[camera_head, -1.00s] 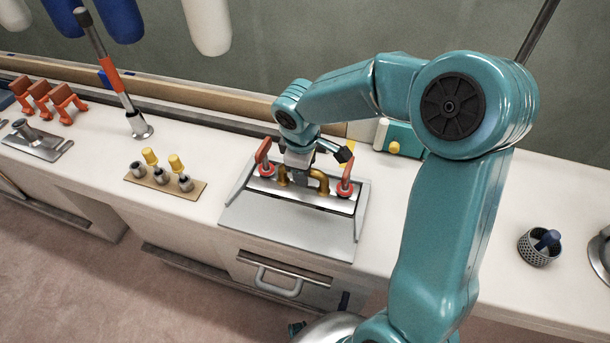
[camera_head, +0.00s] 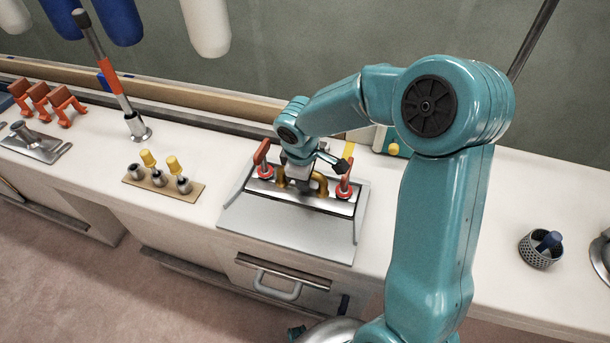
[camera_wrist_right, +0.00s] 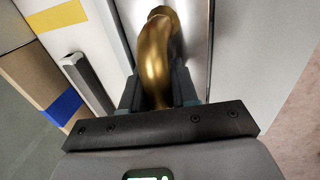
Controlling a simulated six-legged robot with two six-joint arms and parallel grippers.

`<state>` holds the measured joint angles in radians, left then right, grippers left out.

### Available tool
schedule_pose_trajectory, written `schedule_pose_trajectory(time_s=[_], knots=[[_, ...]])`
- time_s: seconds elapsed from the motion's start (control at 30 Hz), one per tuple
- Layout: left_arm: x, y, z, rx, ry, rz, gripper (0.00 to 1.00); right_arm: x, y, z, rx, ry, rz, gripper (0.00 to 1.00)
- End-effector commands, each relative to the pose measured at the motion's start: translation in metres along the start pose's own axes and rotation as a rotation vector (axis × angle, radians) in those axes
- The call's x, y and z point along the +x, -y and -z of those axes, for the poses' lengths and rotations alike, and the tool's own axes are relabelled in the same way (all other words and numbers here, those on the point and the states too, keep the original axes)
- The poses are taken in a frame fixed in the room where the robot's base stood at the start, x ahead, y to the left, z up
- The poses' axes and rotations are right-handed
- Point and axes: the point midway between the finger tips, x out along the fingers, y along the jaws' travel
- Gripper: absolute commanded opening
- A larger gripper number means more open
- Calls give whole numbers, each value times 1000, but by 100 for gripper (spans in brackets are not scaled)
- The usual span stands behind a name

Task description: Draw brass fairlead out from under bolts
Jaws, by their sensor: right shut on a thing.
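The brass fairlead (camera_head: 320,183) is a curved golden piece on a metal plate (camera_head: 312,202) set in a grey tray (camera_head: 285,230). Two red-handled bolts stand at its sides, the left one (camera_head: 263,160) and the right one (camera_head: 344,182). My right gripper (camera_head: 302,182) comes down from above and is shut on the fairlead between the bolts. In the right wrist view the fairlead (camera_wrist_right: 157,60) runs between the jaws (camera_wrist_right: 160,95). The fairlead's ends are partly hidden by the gripper. My left gripper is not in view.
A wooden block with yellow-topped pins (camera_head: 163,182) stands left of the tray. Red clamps (camera_head: 60,105) and a tall lever (camera_head: 115,85) are farther left. A perforated cup (camera_head: 540,249) sits at the right.

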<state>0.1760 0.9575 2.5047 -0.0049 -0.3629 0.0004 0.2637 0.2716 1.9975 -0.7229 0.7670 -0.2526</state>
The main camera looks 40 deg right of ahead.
Motion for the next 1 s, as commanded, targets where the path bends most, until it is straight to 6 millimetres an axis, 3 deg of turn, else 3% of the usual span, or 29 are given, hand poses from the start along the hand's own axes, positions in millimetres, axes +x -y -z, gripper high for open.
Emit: schedule_pose_trajectory(time_s=[1.0], knots=[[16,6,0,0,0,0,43,-8,40,1,0,-1,1,0]])
